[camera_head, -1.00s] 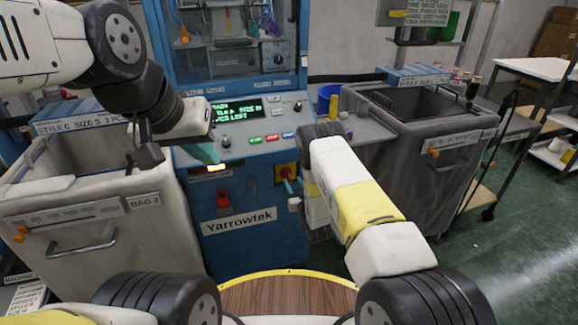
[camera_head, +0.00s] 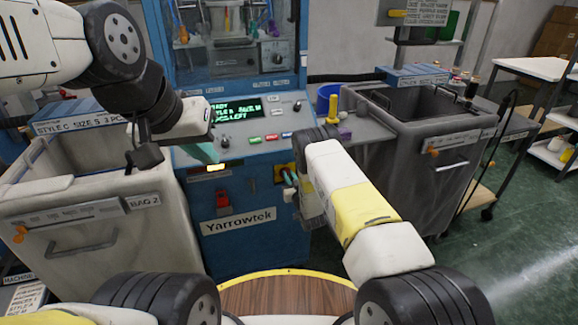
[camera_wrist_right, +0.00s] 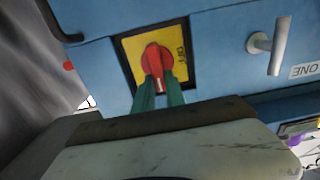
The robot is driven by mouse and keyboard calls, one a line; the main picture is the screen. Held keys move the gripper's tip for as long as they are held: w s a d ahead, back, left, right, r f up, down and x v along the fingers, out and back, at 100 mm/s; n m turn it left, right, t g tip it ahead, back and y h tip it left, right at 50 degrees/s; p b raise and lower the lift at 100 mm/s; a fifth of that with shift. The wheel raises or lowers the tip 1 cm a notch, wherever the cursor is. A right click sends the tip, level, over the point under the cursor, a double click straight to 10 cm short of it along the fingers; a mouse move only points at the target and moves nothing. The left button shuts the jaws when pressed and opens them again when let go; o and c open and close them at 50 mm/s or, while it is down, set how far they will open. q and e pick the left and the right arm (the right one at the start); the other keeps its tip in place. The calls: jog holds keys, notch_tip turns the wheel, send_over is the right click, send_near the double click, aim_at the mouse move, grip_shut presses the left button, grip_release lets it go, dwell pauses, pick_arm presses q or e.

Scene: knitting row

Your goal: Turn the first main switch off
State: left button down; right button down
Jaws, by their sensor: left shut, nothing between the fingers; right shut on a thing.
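The main switch is a red rotary knob (camera_wrist_right: 157,62) on a yellow plate with a dark frame. An "OFF" label shows right of the knob in the right wrist view. In the head view the yellow plate (camera_head: 281,172) sits on the blue machine front, with the knob largely hidden. My right gripper (camera_wrist_right: 160,88) is shut on the knob's lower end, its two green fingers on either side. It also shows in the head view (camera_head: 291,178). My left gripper (camera_head: 206,153) is shut and empty in front of the control panel's left side.
The blue Yarrowtek machine (camera_head: 245,245) stands ahead. A pale bin (camera_head: 90,245) stands left and a grey bin (camera_head: 400,165) right. A metal handle (camera_wrist_right: 272,45) juts out beside the switch. A lit display (camera_head: 236,109) and buttons lie above.

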jog(key=shift+a+n, duration=0.1)
jog(key=shift+n, duration=0.2)
jog(key=n, duration=0.4)
jog(key=a+n, duration=0.1)
jog(key=n, duration=0.3)
jog(key=f+n, duration=0.1)
jog(key=n, duration=0.3)
jog(key=shift+s+a+f+n, duration=0.1)
jog(key=shift+s+a+n, duration=0.2)
jog(key=shift+a+n, duration=0.1)
jog(key=shift+f+n, duration=0.2)
jog(key=shift+n, duration=0.95)
jog(key=shift+f+n, duration=0.15)
jog(key=shift+n, duration=1)
jog(key=c, duration=1.4)
grip_release()
